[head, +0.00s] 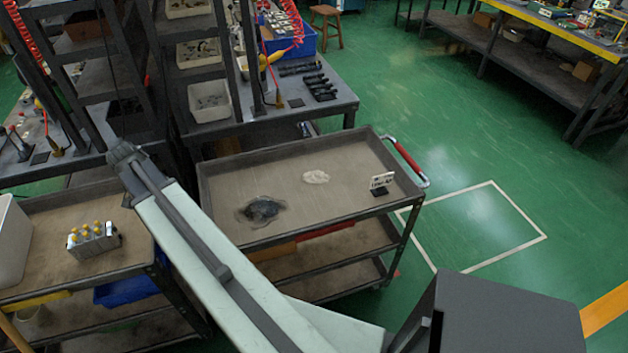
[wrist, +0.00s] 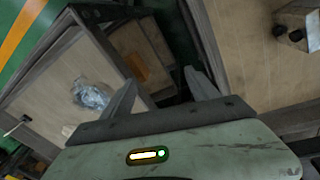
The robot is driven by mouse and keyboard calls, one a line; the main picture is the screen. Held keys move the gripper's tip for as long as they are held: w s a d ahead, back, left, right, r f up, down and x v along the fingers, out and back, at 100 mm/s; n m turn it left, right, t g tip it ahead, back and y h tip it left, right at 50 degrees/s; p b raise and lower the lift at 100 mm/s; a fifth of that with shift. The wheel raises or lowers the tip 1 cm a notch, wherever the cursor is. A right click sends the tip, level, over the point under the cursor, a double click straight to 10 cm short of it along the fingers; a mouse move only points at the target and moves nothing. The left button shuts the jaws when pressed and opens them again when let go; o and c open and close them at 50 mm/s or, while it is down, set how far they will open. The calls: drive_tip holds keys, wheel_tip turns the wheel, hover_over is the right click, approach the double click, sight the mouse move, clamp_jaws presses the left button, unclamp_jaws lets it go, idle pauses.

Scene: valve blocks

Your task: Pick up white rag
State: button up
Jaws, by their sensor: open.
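The white rag (head: 316,176) lies crumpled on the top tray of a grey cart (head: 300,228) in the head view. A dark grey rag (head: 262,210) lies nearer and to its left. In the wrist view a crumpled grey-blue rag (wrist: 92,95) lies on a tray left of my gripper (wrist: 160,78). A small pale patch (wrist: 67,130) shows beside my gripper's body, and I cannot tell whether it is the white rag. My gripper is open and empty, over the gap between two carts. I cannot make out its fingers in the head view.
A left cart (head: 60,282) carries a valve block with yellow caps (head: 93,240). A workbench (head: 285,112) stands behind. Green floor is clear at right.

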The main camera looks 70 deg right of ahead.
drive_tip(key=s+d+f+m+g+b, duration=0.1)
drive_tip(key=s+d+m, duration=0.35)
drive_tip(key=d, duration=0.55)
drive_tip(key=s+d+f+m+g, duration=0.1)
drive_tip(key=s+d+m, duration=0.35)
drive_tip(key=d, duration=0.55)
drive_tip(key=m+g+b, duration=0.1)
drive_tip(key=m+b, duration=0.1)
drive_tip(key=m, duration=0.8)
approach(306, 174)
drive_tip(key=f, duration=0.2)
drive_tip(key=shift+b+x, duration=1)
drive_tip(key=shift+x, duration=0.05)
drive_tip(key=b+x, duration=0.5)
drive_tip(key=shift+s+d+f, duration=0.15)
drive_tip(key=shift+s, duration=0.15)
drive_tip(key=c, duration=1.4)
